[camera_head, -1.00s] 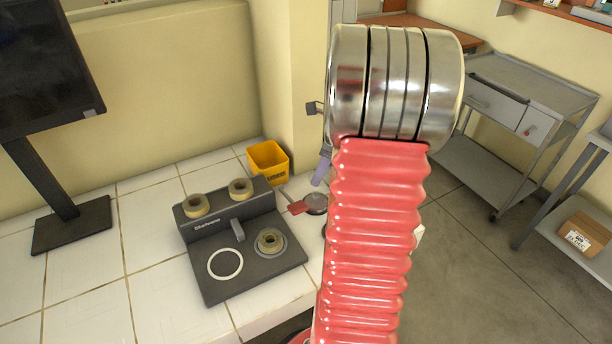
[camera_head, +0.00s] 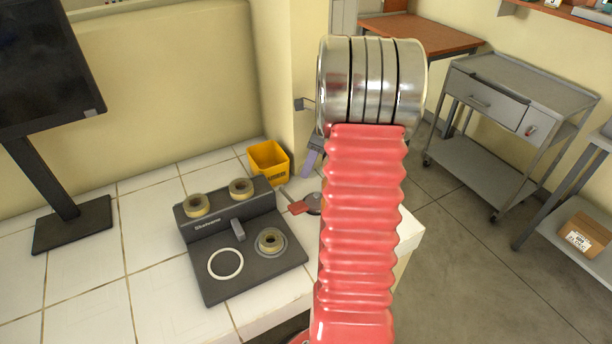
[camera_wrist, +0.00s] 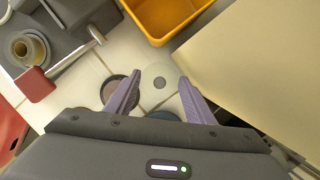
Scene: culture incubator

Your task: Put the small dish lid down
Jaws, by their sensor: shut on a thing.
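The small dish lid (camera_wrist: 154,98) is a pale, see-through disc with a grey round centre. In the wrist view it lies between the two purple fingers of my gripper (camera_wrist: 160,76), which is shut on it. In the head view one purple finger (camera_head: 310,162) shows beside the arm, and the lid is hidden. A dark-rimmed round dish (camera_wrist: 110,93) is below and left of the lid in the wrist view, partly behind the left finger. Another dark bluish round thing (camera_wrist: 164,115) shows partly behind the gripper body.
A dark grey device (camera_head: 262,264) with tape-like rings stands on the white tiled counter (camera_head: 90,285). A yellow bin (camera_head: 268,162) stands near the wall, with a red-ended object (camera_head: 299,207) in front of it. A monitor (camera_head: 45,70) is at left. Bare tiles lie at front left.

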